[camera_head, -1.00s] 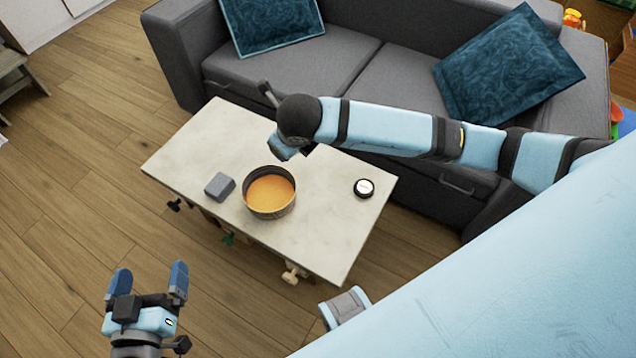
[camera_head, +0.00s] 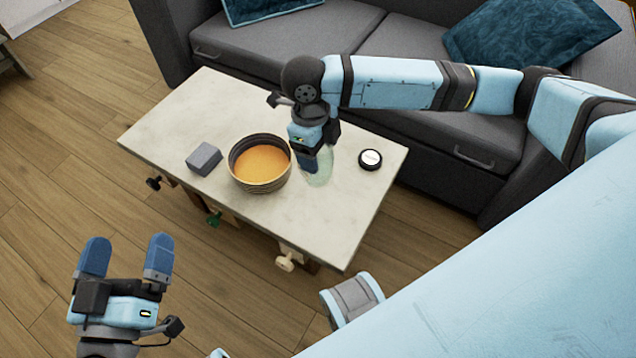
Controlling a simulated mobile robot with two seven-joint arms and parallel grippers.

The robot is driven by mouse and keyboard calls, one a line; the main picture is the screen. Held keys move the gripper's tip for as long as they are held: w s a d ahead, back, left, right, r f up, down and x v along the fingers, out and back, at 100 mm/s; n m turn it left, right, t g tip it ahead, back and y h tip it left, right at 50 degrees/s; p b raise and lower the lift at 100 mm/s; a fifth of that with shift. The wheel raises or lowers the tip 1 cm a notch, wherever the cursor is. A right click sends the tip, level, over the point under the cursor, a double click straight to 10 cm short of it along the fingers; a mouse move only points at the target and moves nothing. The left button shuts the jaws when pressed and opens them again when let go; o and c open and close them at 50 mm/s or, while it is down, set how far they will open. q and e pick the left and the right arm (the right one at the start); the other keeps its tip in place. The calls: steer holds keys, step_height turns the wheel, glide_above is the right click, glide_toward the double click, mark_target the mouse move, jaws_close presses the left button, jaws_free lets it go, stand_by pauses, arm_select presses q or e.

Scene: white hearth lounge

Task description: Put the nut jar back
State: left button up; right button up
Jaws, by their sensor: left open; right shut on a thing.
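A clear, greenish glass jar (camera_head: 322,172), which I take for the nut jar, shows beside the fingers of my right gripper (camera_head: 309,163), over the pale table (camera_head: 215,108). My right gripper points down and is shut on the jar; its fingers hide part of it. I cannot tell whether the jar touches the tabletop or whether anything is inside. A round black-rimmed white lid (camera_head: 370,159) lies on the table right of the jar. My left gripper (camera_head: 127,250) is open and empty, in front of the table at the lower left.
A dark-rimmed bowl with orange contents (camera_head: 261,160) stands just left of my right gripper. A grey block (camera_head: 204,158) lies left of the bowl. A grey sofa (camera_head: 275,50) with teal cushions stands close behind the table. The table's left end and right front part are clear.

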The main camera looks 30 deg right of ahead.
step_height(320, 180, down, 8)
steer(key=b, duration=0.3)
steer(key=shift+f, duration=0.1)
step_height(320, 180, down, 8)
steer(key=b, duration=0.4)
steer(key=shift+f, duration=0.35)
arm_select(q)
steer(key=f+m, duration=0.1)
steer(key=w+f+m, duration=0.1)
steer(key=f, duration=0.1)
steer(key=w+f+g, duration=0.1)
steer(key=f, duration=0.1)
steer(key=shift+a+f+m, duration=0.1)
steer(key=shift+a+m, duration=0.25)
steer(key=shift+m, duration=0.05)
